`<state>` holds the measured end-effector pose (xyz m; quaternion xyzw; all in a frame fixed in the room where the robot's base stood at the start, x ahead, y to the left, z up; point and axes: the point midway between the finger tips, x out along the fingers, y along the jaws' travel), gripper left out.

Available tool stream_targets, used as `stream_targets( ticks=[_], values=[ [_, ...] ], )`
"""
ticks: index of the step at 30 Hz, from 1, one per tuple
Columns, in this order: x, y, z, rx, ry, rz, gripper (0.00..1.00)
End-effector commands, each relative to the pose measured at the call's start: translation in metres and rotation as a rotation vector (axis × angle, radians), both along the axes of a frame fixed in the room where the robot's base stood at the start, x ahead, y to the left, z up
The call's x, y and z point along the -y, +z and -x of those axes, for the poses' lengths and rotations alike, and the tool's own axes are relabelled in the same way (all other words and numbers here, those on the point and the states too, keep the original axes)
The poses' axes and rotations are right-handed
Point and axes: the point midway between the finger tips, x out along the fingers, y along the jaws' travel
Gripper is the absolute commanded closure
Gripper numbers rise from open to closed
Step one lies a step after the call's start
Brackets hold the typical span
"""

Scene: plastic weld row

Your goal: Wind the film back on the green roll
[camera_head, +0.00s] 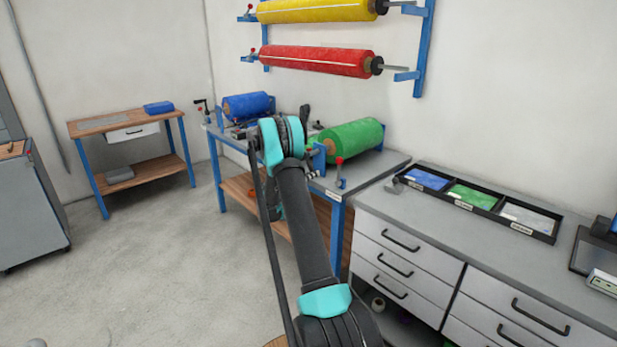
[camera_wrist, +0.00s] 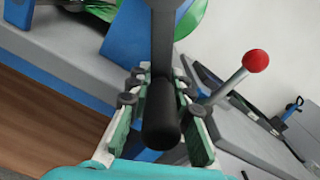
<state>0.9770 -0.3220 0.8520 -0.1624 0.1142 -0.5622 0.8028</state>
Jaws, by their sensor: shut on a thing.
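In the wrist view my gripper (camera_wrist: 161,85) is shut on a black crank handle (camera_wrist: 160,120), with one padded finger on each side. A dark crank arm (camera_wrist: 163,35) runs from the handle up in front of the green roll. In the head view my arm hides my gripper and the handle. I cannot make out a loose film edge.
A red-knobbed lever (camera_wrist: 255,62) stands close right of my gripper. A blue roll (camera_head: 246,106) lies on the same bench. Red (camera_head: 320,60) and yellow rolls (camera_head: 315,10) hang on the wall. A drawer counter (camera_head: 450,240) with a partitioned tray (camera_head: 485,214) is at right.

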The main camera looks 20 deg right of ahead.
Motion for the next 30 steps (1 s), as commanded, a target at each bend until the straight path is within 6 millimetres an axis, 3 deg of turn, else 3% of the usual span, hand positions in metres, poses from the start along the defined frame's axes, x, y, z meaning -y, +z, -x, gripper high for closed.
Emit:
stream_targets(
  ticks=[11,30],
  values=[
    [0.009,0.023,0.023,-0.335,-0.004,0.121,1.0],
    [0.013,0.074,0.035,-0.325,0.003,0.125,1.0]
  ],
)
